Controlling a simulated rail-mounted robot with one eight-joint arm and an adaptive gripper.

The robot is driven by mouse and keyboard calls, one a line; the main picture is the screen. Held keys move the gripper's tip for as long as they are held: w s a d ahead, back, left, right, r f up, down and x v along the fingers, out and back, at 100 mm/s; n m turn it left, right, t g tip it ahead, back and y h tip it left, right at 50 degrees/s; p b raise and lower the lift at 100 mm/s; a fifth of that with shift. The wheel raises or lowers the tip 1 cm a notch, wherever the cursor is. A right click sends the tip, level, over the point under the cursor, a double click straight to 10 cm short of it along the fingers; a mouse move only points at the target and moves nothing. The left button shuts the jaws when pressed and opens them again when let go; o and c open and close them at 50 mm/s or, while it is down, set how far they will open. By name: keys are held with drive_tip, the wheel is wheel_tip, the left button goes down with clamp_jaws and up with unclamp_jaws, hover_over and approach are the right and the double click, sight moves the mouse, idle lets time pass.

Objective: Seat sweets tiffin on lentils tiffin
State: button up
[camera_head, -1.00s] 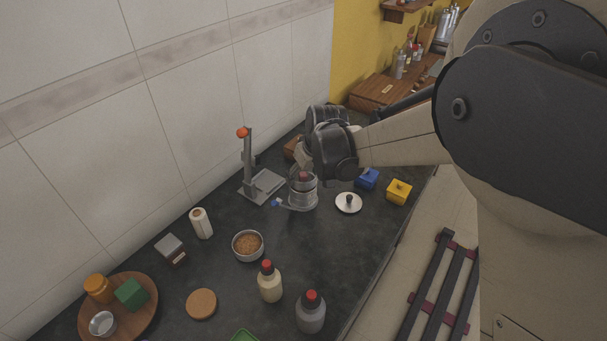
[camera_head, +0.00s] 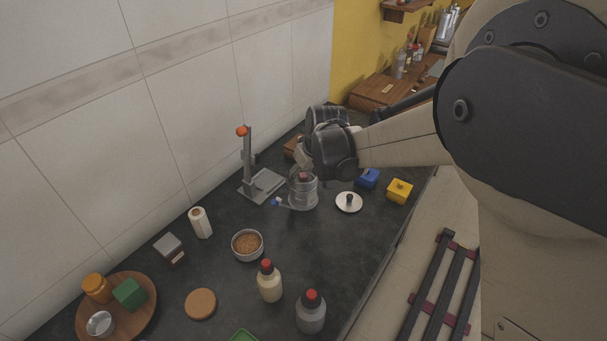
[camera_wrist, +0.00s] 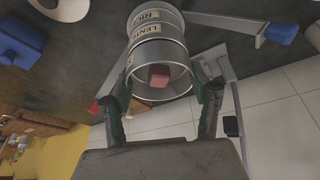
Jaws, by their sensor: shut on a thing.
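The sweets tiffin (camera_wrist: 150,83) is an open steel cylinder with a reddish block inside. My gripper (camera_wrist: 160,98) is shut on it, one finger on each side of its wall. The lentils tiffin (camera_wrist: 148,28), labelled LENTILS, is directly beyond it in the wrist view, with a band marked RICE further down. The cylinders look nearly in line; I cannot tell whether the rims are fully seated. In the head view the steel stack (camera_head: 303,197) stands on the counter below my gripper (camera_head: 302,172), which partly hides its top.
A grey bar with a blue end (camera_head: 277,202) sticks out left of the stack. A grey stand with an orange knob (camera_head: 242,131) is behind left. A filled bowl (camera_head: 247,257) and bottles (camera_head: 270,287) are in front.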

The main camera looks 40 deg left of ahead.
drive_tip(key=shift+f, duration=0.2)
drive_tip(key=o, duration=1.8)
drive_tip(key=shift+r, duration=0.2)
drive_tip(key=shift+r+p, duration=1)
drive_tip(key=shift+r, duration=1.85)
